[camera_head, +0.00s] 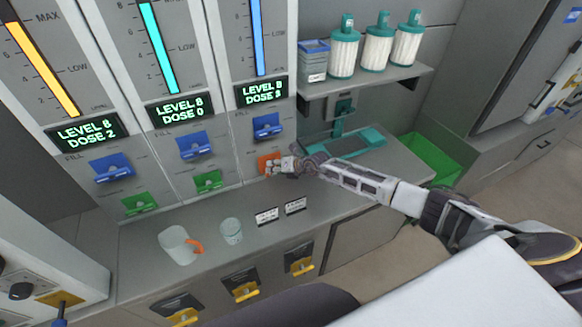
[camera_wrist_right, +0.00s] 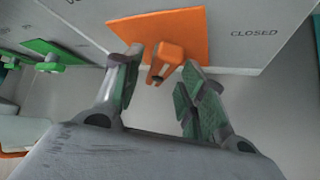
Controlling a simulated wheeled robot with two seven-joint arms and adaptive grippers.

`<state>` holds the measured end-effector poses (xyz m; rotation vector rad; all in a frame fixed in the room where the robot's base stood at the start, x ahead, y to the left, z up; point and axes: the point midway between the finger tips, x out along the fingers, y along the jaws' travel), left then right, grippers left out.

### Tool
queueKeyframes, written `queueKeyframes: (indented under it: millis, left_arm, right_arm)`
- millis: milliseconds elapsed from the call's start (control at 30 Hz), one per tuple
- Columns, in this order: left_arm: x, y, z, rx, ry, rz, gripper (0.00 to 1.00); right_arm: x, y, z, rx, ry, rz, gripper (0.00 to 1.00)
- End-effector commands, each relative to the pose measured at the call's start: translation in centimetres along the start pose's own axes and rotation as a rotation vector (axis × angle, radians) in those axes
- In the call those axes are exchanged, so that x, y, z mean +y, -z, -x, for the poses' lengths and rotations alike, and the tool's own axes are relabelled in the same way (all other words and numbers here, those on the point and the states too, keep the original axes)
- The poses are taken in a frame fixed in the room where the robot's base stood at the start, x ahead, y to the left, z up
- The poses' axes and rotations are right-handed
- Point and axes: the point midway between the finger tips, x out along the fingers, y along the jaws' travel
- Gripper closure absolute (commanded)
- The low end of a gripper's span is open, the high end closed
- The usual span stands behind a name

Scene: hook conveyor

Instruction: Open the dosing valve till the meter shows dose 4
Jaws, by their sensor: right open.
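The orange valve plate (camera_head: 263,158) is low on the right dispenser column. The dosing meter (camera_head: 262,92) above it reads LEVEL 8, DOSE 3. My right gripper (camera_head: 277,166) is at this valve and partly covers it. In the right wrist view, the orange valve handle (camera_wrist_right: 165,61) stands out tilted from its orange plate (camera_wrist_right: 190,25). The open fingers of my right gripper (camera_wrist_right: 160,78) are on either side of the handle, with a gap visible. CLOSED is printed to the right of the plate. My left gripper is not in view.
The other meters read DOSE 2 (camera_head: 88,133) and DOSE 0 (camera_head: 180,107); green valves (camera_head: 138,204) are below them. A jug (camera_head: 178,246) with an orange handle and a clear cup (camera_head: 231,231) stand on the counter (camera_head: 140,275). A shelf (camera_head: 365,80) with canisters is at right.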

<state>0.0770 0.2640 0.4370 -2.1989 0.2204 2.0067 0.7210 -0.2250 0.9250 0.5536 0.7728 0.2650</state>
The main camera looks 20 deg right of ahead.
Motion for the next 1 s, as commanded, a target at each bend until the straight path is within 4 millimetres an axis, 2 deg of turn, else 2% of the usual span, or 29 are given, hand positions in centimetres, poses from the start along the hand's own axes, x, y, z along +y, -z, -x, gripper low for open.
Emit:
queueKeyframes:
  millis: [800,1000]
  left_arm:
    - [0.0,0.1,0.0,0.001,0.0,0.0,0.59]
    - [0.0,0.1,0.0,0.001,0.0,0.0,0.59]
  right_arm:
    - [-0.2,0.1,7.6,0.001,0.002,0.0,0.59]
    - [-0.1,0.1,8.8,0.001,0.001,0.001,0.59]
